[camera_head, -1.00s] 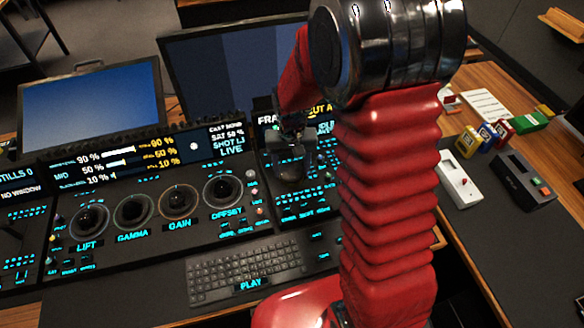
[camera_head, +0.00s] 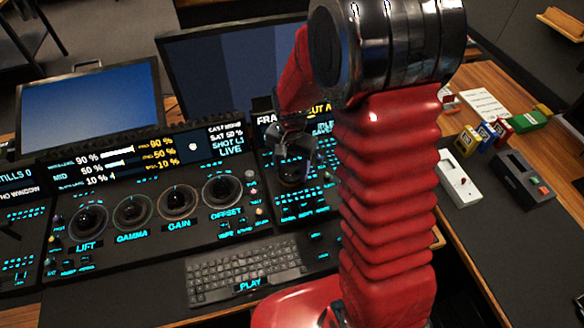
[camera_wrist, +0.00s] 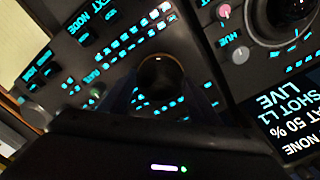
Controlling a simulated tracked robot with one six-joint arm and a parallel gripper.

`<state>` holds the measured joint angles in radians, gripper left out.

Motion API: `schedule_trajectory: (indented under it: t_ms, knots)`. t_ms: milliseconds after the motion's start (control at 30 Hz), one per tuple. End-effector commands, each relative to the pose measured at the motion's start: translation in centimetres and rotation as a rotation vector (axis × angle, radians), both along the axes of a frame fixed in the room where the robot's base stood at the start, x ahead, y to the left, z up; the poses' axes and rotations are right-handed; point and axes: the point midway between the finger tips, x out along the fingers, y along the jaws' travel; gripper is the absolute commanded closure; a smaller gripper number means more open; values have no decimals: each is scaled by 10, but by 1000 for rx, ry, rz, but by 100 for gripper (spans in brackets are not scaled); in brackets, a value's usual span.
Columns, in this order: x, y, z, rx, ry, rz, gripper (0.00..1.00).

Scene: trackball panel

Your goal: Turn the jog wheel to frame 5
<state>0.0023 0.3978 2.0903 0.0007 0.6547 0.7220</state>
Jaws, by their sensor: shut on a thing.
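The jog wheel (camera_head: 292,173) is a dark round control on the right-hand panel, partly hidden by my gripper in the head view. In the wrist view the dark wheel (camera_wrist: 160,76) is in the middle, with lit cyan keys around it. My gripper (camera_head: 298,158) is down at the wheel and shut on it; the fingers are dark and hard to make out in the wrist view.
Trackballs labelled LIFT (camera_head: 88,220), GAMMA, GAIN and OFFSET (camera_head: 222,193) stand to the left of the wheel. A keyboard (camera_head: 245,272) lies in front. Lit keys closely surround the wheel. Small boxes and a white device (camera_head: 459,180) sit on the right desk.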

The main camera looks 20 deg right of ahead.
Motion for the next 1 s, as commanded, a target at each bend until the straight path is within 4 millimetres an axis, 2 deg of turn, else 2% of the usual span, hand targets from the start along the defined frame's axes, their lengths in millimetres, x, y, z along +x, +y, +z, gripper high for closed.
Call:
schedule_trajectory:
  t_ms: [33, 200, 233, 467, 767, 1000]
  knots:
    - [5, -1, 3, -1, -13, 0, 66]
    - [5, -1, 3, -1, -14, 1, 66]
    - [5, -1, 3, -1, -14, 1, 42]
    - [3, 0, 1, -1, -7, 2, 26]
    - [1, 0, 2, 0, -4, 2, 25]
    - [2, 0, 19, 0, -6, 2, 25]
